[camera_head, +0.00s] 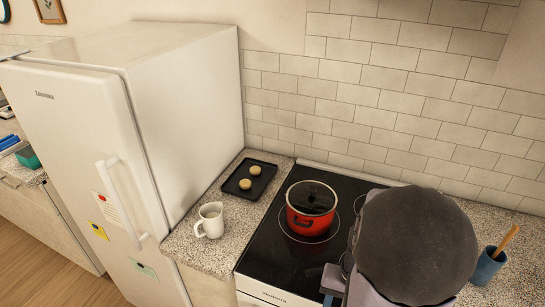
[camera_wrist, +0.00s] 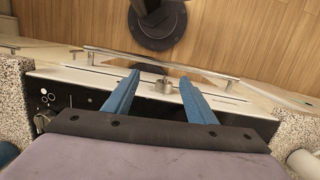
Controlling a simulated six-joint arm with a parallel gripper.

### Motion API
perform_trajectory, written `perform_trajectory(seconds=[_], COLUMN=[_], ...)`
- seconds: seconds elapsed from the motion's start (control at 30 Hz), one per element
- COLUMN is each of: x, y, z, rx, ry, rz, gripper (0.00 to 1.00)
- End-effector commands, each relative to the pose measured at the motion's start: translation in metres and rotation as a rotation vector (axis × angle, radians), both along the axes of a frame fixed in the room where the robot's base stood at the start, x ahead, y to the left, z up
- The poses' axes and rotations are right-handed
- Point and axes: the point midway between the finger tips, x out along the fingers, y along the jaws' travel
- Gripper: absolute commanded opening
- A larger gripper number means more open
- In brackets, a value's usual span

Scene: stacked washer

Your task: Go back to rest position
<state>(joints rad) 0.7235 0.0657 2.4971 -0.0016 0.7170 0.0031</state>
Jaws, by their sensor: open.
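My gripper (camera_wrist: 160,78) is open, with two blue fingers apart and nothing held between them. In the wrist view it reaches over the front of the stove, above the long metal oven handle (camera_wrist: 160,60) and the wooden floor. In the head view, my arm's large dark round link covers the right part of the black stove top (camera_head: 262,255). Part of my gripper shows low beside it, near the stove's front edge.
A red lidded pot (camera_head: 309,208) stands on the stove. A blue cup (camera_head: 487,266) stands right of my arm. A white fridge (camera_head: 185,95) is at left.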

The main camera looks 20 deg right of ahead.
Motion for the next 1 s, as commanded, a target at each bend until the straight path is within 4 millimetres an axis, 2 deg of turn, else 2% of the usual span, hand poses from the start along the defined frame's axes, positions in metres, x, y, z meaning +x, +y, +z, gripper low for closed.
perform_trajectory(seconds=[0.03,0.2,0.33,0.5,0.7,1.0], x=[0.007,0.028,0.047,0.058,0.059,0.059], y=[0.017,0.062,0.092,0.123,0.141,0.143], z=[0.003,0.014,0.024,0.031,0.032,0.032], rx=[-0.005,-0.029,-0.048,-0.054,-0.051,-0.050], ry=[-0.007,-0.045,-0.092,-0.128,-0.133,-0.132], rz=[0.085,0.322,0.484,0.637,0.717,0.725], gripper=[0.51,0.51,0.51,0.51,0.51,0.51])
